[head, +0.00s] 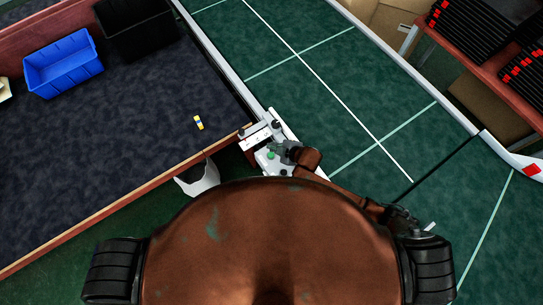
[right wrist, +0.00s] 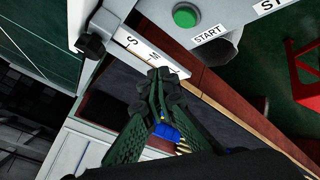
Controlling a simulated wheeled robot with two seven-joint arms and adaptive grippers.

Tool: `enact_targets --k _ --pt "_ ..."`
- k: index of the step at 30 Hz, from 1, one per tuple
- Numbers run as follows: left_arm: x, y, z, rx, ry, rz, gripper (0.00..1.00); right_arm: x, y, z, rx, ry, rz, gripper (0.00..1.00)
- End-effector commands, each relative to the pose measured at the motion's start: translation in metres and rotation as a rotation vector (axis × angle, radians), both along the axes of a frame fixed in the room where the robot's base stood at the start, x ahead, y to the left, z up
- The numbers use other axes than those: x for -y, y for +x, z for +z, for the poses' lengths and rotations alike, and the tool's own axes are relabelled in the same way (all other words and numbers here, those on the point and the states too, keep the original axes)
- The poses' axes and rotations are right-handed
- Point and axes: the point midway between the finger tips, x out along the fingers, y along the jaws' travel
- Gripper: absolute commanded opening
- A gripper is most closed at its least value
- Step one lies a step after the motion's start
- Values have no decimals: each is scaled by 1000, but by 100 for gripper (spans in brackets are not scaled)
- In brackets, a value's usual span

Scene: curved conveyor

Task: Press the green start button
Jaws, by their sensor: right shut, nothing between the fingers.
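The green start button (head: 271,155) sits on a white control box (head: 264,163) at the conveyor's near edge. In the right wrist view the round green button (right wrist: 186,15) is at the top, beside a white label reading START (right wrist: 209,34). My right gripper (head: 287,149) is just right of the button in the head view and partly covers the box. In the right wrist view my right gripper (right wrist: 165,85) is shut and empty, with its fingertips below the button in the picture. A gap shows there between fingertips and button. My left gripper is not in view.
The green conveyor (head: 320,80) has white lines. The dark table (head: 130,140) at left bears a blue bin (head: 63,64), a black bin (head: 137,28) and a small yellow, white and blue item (head: 199,123). A red rack (head: 500,80) stands at upper right.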

Motion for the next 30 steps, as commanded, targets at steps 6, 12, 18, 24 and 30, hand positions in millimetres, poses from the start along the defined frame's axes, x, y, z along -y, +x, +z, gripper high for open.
enact_targets --k 6,12,18,24,30 --pt "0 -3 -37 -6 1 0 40 1 0 -35 -1 0 -2 0" --pt "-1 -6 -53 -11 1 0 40 1 0 -56 -1 0 -1 0" --pt "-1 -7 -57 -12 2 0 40 1 0 -64 0 -1 -2 0" --pt "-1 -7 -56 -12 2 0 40 1 0 -64 0 0 -2 0" --pt "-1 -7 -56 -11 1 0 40 1 0 -64 0 0 -2 0"
